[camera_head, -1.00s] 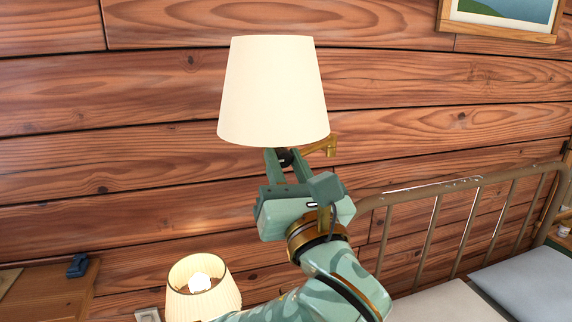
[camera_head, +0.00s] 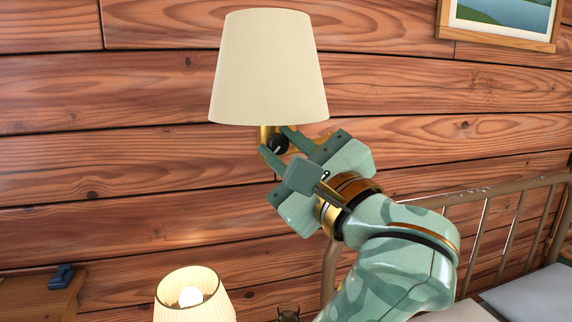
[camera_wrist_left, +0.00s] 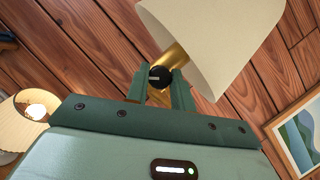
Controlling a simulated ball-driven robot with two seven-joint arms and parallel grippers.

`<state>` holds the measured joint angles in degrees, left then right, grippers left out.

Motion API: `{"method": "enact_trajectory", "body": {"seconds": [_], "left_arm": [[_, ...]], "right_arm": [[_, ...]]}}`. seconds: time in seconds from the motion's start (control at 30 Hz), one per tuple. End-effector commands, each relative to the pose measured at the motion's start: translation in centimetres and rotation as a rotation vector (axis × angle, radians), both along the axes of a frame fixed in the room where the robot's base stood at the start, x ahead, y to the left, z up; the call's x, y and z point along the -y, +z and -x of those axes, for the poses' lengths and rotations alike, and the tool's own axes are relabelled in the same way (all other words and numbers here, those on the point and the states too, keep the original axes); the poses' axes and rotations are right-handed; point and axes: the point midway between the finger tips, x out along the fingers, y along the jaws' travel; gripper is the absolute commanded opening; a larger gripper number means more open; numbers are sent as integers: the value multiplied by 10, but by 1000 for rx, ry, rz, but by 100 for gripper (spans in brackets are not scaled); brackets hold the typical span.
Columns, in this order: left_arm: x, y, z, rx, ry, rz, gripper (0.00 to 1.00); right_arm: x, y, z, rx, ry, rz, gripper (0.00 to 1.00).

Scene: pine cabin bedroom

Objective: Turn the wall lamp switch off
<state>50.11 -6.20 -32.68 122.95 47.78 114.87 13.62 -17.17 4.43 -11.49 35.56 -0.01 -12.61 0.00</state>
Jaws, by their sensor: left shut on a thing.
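The wall lamp has a cream cone shade (camera_head: 268,68) and a brass stem (camera_wrist_left: 172,55). The shade looks dull and unlit. Below it sits a round black switch knob (camera_head: 281,147), which also shows in the wrist view (camera_wrist_left: 159,76). My left gripper (camera_head: 275,141) comes from the lower right, tilted, with its two green fingers on either side of the knob. It is shut on the knob. My right gripper is in neither current view.
A small lit table lamp (camera_head: 193,296) stands below at the lower left. A wooden surface (camera_head: 35,296) holds a small blue object (camera_head: 61,277). A metal bed frame (camera_head: 481,232) is at right. A framed picture (camera_head: 500,20) hangs upper right on the plank wall.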

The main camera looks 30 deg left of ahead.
Motion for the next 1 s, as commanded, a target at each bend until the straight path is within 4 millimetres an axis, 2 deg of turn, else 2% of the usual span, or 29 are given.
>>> {"method": "enact_trajectory", "body": {"seconds": [0.03, 0.4, 0.7, 1.0], "left_arm": [[0, -4, -2, 32, -2, 31, 1], [1, -2, -2, 305, -2, 245, 1], [1, 1, -2, 484, -2, 384, 1], [1, 2, -2, 580, -2, 460, 1]], "right_arm": [[1, -7, 2, -4, 0, 0, 36], [3, -26, 7, -16, 2, 5, 36], [3, -34, 9, -23, 2, 5, 36], [3, -38, 10, -25, 1, 4, 36]]}}
